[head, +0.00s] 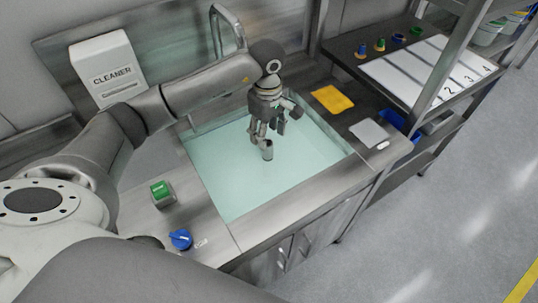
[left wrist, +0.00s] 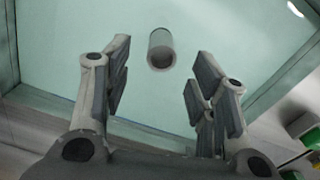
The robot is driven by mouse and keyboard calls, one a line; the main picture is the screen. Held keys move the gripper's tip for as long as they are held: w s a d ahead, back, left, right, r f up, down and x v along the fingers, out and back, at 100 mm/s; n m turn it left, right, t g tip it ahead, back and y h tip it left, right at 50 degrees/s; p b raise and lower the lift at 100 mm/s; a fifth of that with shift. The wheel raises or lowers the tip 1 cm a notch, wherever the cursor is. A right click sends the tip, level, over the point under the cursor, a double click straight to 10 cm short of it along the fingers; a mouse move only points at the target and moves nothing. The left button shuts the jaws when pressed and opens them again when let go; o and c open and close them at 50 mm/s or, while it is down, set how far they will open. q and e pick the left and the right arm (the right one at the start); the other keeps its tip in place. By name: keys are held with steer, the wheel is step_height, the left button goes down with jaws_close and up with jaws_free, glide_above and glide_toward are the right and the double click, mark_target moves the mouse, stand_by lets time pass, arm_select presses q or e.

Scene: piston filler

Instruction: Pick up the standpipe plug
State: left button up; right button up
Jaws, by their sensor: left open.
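The standpipe plug (head: 267,150) is a short grey cylinder in the pale green liquid of the sink basin. It also shows in the left wrist view (left wrist: 160,50), with a hollow, darker end towards the camera. My left gripper (head: 268,132) hangs over the basin, fingers down, close to the plug's top. In the left wrist view its fingers are spread wide, and the plug lies in line with the gap between them, towards the far end. Nothing is held. The plug's lower part is unclear through the liquid. My right gripper is not in view.
The steel sink rim (head: 285,227) surrounds the basin. A faucet (head: 228,25) stands behind. A yellow cloth (head: 332,99) and grey pad (head: 369,132) lie right of the basin. A green block (head: 162,193) and blue knob (head: 181,239) are on the left. A cleaner dispenser (head: 108,66) is behind my arm.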

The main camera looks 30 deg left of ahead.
mark_target(268, 154)
arm_select(q)
steer(key=f, duration=0.3)
steer(key=shift+s+f+p, duration=0.35)
steer(key=shift+s, duration=0.05)
steer(key=shift+f, duration=0.3)
steer(key=f, duration=0.1)
steer(key=f+p, duration=0.1)
steer(key=f, duration=0.1)
steer(key=shift+w+p, duration=0.25)
steer(key=shift+p, duration=0.05)
step_height(268, 154, down, 2)
steer(key=shift+f, duration=0.1)
steer(key=shift+w+f, duration=0.1)
steer(key=shift+f, duration=0.05)
steer(key=shift+c, duration=0.9)
steer(key=c, duration=0.7)
steer(key=shift+c, duration=1.2)
jaws_close()
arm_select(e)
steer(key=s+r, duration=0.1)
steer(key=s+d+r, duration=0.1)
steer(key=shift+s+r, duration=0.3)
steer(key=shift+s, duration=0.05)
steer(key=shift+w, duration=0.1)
